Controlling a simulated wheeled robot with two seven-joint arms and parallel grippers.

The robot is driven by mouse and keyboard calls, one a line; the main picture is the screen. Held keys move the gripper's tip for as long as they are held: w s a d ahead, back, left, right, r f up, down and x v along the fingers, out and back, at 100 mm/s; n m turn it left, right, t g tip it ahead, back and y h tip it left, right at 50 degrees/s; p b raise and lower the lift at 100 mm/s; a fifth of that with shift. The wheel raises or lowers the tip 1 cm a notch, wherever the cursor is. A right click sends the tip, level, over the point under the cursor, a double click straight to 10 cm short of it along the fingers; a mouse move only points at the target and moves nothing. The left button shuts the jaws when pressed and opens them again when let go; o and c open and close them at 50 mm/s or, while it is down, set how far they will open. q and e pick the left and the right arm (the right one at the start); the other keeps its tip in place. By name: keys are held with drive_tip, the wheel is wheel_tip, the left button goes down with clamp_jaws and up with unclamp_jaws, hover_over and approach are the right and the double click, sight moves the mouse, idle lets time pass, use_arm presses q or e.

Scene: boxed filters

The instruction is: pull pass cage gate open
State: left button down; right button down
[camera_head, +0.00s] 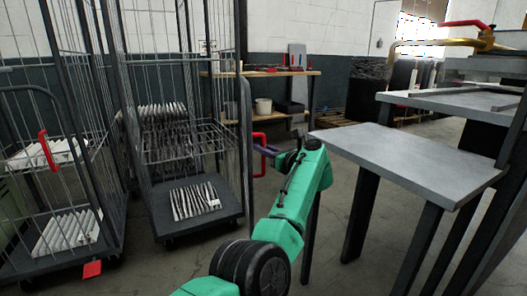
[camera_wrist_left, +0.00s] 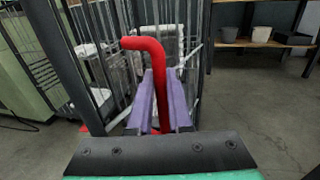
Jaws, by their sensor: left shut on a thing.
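My left gripper (camera_head: 268,151) has purple fingers, and its arm rises from the bottom of the head view. It is shut on a red handle (camera_head: 259,139) beside the dark upright (camera_head: 246,150) at the right front of the middle wire cage (camera_head: 185,160). In the left wrist view the bent red handle (camera_wrist_left: 157,60) stands between the purple fingers (camera_wrist_left: 160,105). The cage's gate panel is hard to tell apart, so how far it is open is unclear. My right gripper is not in view.
Another wire cage (camera_head: 60,263) with a red handle (camera_head: 48,150) stands at the left. White pleated filters (camera_head: 196,201) lie in the middle cage. A grey table (camera_head: 410,160) stands right of my arm. A wooden shelf (camera_head: 265,73) is behind. Floor between cage and table is clear.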

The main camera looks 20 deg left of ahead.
use_arm(q)
drive_tip(key=shift+d+f, duration=0.1)
drive_tip(key=shift+f, duration=0.15)
drive_tip(key=c, duration=1.1)
unclamp_jaws()
drive_tip(key=shift+c, duration=0.2)
drive_tip(key=o, duration=0.3)
drive_tip(key=shift+d, duration=0.1)
drive_tip(key=shift+r, duration=0.15)
drive_tip(key=p+v, duration=0.3)
drive_tip(key=v, duration=0.9)
drive_tip(key=shift+p, duration=0.4)
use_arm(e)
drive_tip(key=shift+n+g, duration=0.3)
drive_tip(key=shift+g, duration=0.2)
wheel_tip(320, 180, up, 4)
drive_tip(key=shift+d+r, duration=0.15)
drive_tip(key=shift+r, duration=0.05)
